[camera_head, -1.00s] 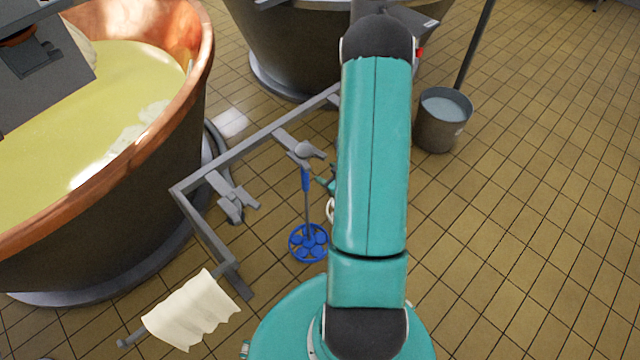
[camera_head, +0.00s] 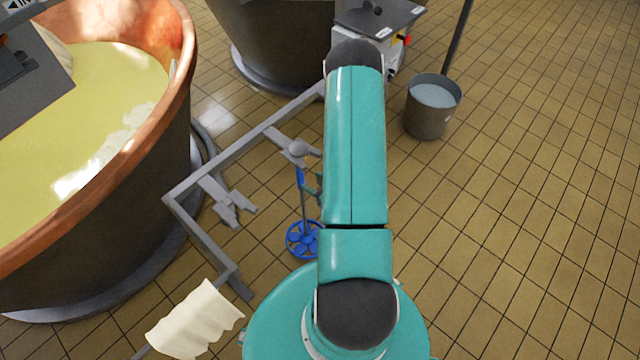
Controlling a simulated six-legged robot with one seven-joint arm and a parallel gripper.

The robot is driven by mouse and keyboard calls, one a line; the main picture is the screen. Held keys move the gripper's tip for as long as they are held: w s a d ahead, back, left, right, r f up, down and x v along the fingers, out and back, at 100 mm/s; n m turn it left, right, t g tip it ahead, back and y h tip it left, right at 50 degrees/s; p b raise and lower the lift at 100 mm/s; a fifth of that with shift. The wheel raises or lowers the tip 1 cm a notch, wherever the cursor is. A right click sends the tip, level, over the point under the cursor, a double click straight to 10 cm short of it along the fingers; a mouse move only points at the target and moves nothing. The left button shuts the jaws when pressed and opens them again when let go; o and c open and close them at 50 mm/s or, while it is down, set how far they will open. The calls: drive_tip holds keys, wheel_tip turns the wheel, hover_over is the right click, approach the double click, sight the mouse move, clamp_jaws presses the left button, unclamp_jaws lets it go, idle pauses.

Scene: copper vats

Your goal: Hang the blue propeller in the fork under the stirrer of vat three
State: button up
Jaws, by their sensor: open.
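The blue propeller (camera_head: 292,240) hangs upright from a holder on the grey floor rack, left of my arm. It has a blue spoked wheel at the bottom, a thin grey shaft and a blue section near the top. My arm covers the right edge of its wheel. A copper vat (camera_head: 150,150) with pale yellow liquid stands at left, and another dark vat (camera_head: 270,40) at the top. I cannot tell which is vat three. No fork under a stirrer shows.
The grey rack (camera_head: 238,150) has an empty-looking holder (camera_head: 228,198) and a cream cloth (camera_head: 195,320) at its near end. A grey bucket (camera_head: 428,118) with a pole stands right of my arm. A grey control box (camera_head: 385,20) is at the top. The tiled floor at right is clear.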

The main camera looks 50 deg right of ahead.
sight(303, 174)
drive_tip(key=shift+x, duration=3.5)
clamp_jaws()
drive_tip(key=shift+w, duration=0.1)
drive_tip(key=shift+r, duration=0.9)
drive_tip(key=s, duration=0.7)
drive_tip(key=shift+s+d, duration=0.1)
drive_tip(key=shift+s, duration=0.05)
